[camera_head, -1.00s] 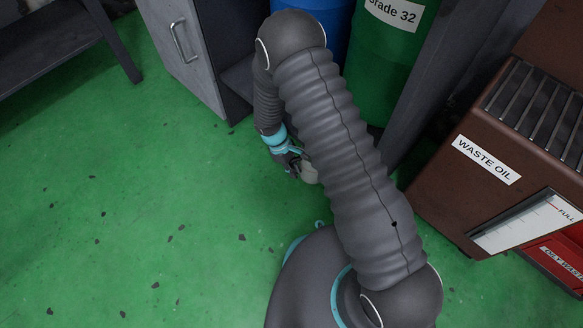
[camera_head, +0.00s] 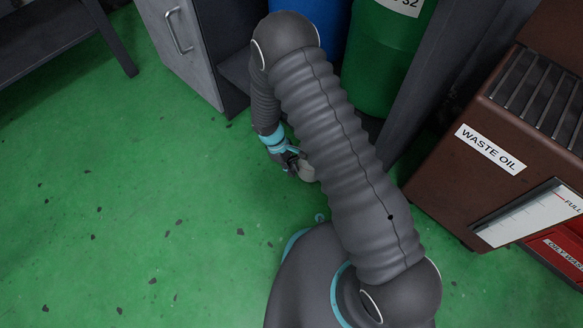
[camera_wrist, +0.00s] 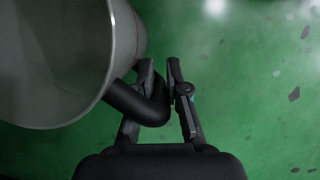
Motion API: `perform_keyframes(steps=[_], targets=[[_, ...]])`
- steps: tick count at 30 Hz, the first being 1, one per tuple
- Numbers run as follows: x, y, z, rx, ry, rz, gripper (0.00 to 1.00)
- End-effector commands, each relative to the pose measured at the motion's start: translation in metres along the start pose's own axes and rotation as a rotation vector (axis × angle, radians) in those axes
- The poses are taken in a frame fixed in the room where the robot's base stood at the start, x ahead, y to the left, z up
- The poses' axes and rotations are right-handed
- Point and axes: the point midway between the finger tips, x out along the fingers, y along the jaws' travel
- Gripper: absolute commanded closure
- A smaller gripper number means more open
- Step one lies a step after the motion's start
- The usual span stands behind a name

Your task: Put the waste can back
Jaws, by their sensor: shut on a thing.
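The waste can (camera_wrist: 50,60) is a grey, open-mouthed vessel at the upper left of the wrist view, its rim toward the camera. A thick black bent handle (camera_wrist: 140,100) sticks out from its side. My gripper (camera_wrist: 174,80) is shut on this handle, with one finger on each side. In the head view my gripper (camera_head: 288,158) hangs low over the green floor, left of my arm. A small grey part of the can (camera_head: 307,173) shows beside it; my arm hides the rest. I cannot tell whether the can touches the floor.
A brown waste oil unit (camera_head: 455,185) stands at the right, with a red bin (camera_head: 555,250) beside it. A grey cabinet (camera_head: 190,60), a blue drum (camera_head: 322,25) and a green drum (camera_head: 385,70) are at the back. The green floor (camera_head: 120,190) at left is clear.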

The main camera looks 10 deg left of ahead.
Motion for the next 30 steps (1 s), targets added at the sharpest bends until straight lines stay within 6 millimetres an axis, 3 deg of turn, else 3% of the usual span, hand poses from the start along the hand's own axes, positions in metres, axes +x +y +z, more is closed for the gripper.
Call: perform_keyframes(steps=[17,18,21,30], targets=[[0.0099,0.0000,-0.0043,0.000,0.000,0.000,1.00],[0.0089,0.0001,-0.0040,0.000,0.000,0.000,0.76],[0.0088,0.0000,-0.0039,0.000,0.000,0.000,0.57],[0.0079,0.0001,-0.0040,0.000,0.000,0.000,0.57]])
